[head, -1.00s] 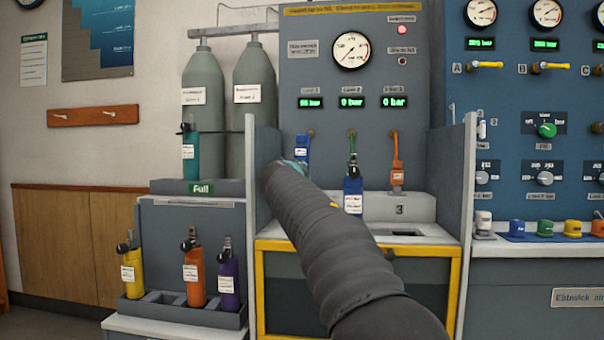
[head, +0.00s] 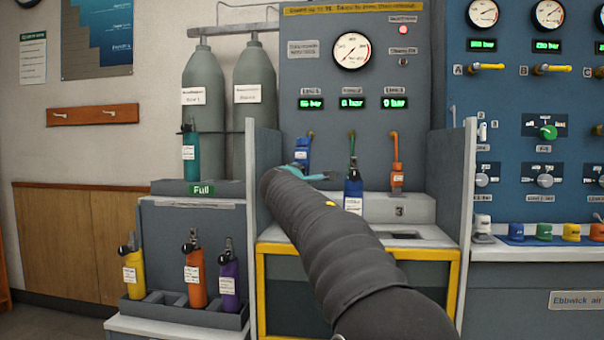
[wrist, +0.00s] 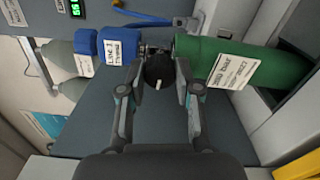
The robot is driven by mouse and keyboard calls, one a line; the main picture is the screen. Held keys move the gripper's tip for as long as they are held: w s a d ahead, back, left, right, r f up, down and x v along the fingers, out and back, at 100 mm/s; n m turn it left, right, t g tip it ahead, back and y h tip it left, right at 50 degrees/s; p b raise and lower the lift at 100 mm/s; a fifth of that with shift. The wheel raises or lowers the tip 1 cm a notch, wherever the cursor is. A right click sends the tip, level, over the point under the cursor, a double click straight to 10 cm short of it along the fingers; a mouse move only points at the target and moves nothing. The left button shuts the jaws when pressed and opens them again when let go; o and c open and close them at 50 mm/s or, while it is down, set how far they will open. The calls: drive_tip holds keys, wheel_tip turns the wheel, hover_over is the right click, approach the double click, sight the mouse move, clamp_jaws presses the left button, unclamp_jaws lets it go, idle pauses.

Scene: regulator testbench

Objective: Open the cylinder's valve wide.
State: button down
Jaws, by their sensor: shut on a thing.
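In the wrist view, a green cylinder (wrist: 230,62) with a white label ends in a metal valve with a round black knob (wrist: 158,72) that has a white mark. A blue Line 1 connector (wrist: 118,48) sits at the valve's other side. My gripper (wrist: 157,78) has one finger on each side of the knob and is shut on it. In the head view, the Line 1 connector (head: 302,152) hangs at the left of the bench bay, and a teal finger of my gripper (head: 305,173) shows just below it. My arm hides the green cylinder there.
A blue cylinder (head: 353,192) stands on the middle line, right of my arm. An orange connector (head: 397,176) hangs further right. Grey side walls (head: 262,150) bound the bay. A rack (head: 150,312) with yellow, orange and purple cylinders stands at the left.

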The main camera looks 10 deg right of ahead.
drive_tip(key=shift+n+p, duration=1.15)
drive_tip(key=shift+n, duration=2.05)
drive_tip(key=shift+f, duration=0.1)
drive_tip(key=c, duration=0.8)
unclamp_jaws()
